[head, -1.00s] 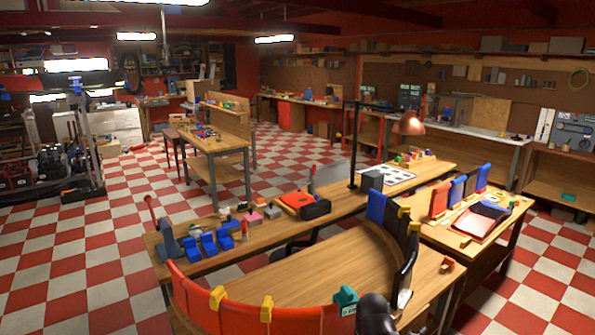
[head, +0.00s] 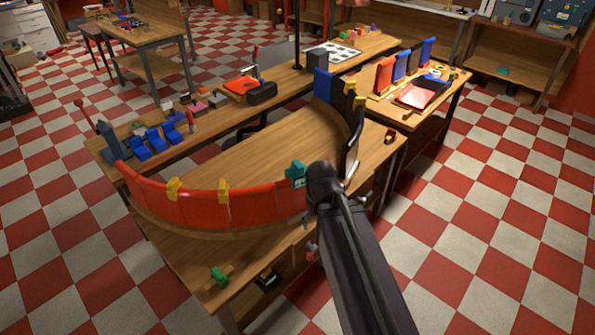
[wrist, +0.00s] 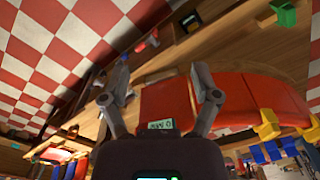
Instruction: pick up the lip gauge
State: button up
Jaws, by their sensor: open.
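A teal clip-like piece (head: 296,172) with a small pale label sits on the top edge of the curved red wall; it appears to be the lip gauge. In the wrist view its label (wrist: 160,125) shows just beyond my gripper's body, which hides the rest. My gripper (wrist: 160,66) is open, its two fingers spread wide with nothing seen held between them. In the head view my dark arm reaches to just right of the teal piece and hides most of my gripper.
The curved red wall (head: 265,208) carries yellow clips (head: 224,190) and stands on a wooden bench (head: 255,160). A green piece (head: 219,277) lies on the bench's near part. Blue blocks (head: 154,140) stand at the back left. Checkered floor is free at right.

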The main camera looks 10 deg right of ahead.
aim_at(296, 173)
jog(key=u, duration=1.05)
jog(key=k, duration=0.8)
jog(key=z, duration=0.85)
